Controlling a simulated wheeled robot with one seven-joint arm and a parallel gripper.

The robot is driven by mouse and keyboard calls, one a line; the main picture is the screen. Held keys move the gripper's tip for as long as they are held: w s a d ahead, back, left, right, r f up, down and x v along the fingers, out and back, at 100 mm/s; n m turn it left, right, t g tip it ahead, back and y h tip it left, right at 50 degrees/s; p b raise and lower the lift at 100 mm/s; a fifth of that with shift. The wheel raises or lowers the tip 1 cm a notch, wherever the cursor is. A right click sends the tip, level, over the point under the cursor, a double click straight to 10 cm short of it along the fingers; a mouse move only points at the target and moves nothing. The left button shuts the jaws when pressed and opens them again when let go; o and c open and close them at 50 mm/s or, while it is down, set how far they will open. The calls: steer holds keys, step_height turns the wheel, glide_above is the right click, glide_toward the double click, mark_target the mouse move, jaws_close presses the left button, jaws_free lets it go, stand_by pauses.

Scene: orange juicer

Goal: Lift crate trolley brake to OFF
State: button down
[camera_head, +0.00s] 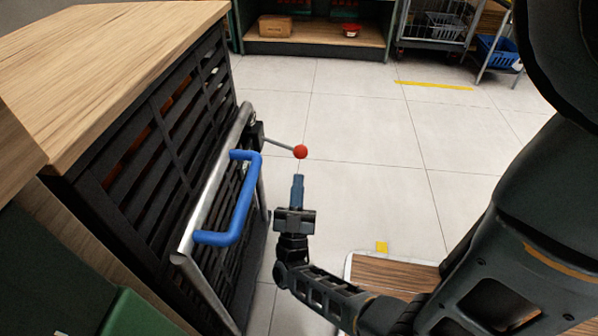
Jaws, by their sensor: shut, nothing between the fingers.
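The brake lever is a thin grey rod with a red ball knob (300,152) at its end. It sticks out to the right from a dark mount (256,131) on the metal frame of the crate trolley (208,187), sloping slightly down toward the knob. My gripper (298,178) is shut and empty. Its fingertips point up the picture, just below the red knob, and seem apart from it, though the depth gap is hard to tell. A blue handle (242,202) is on the trolley frame, left of my gripper. No OFF marking is readable.
A wooden top (110,60) covers the black slatted crates at left. A wood-topped platform (392,275) lies at lower right, near my arm. Shelving with a cardboard box (275,26) and a wire cart (437,25) stand at the back. The tiled floor (360,130) between is clear.

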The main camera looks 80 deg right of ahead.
mark_target(284, 145)
steer(key=shift+x, duration=1.6)
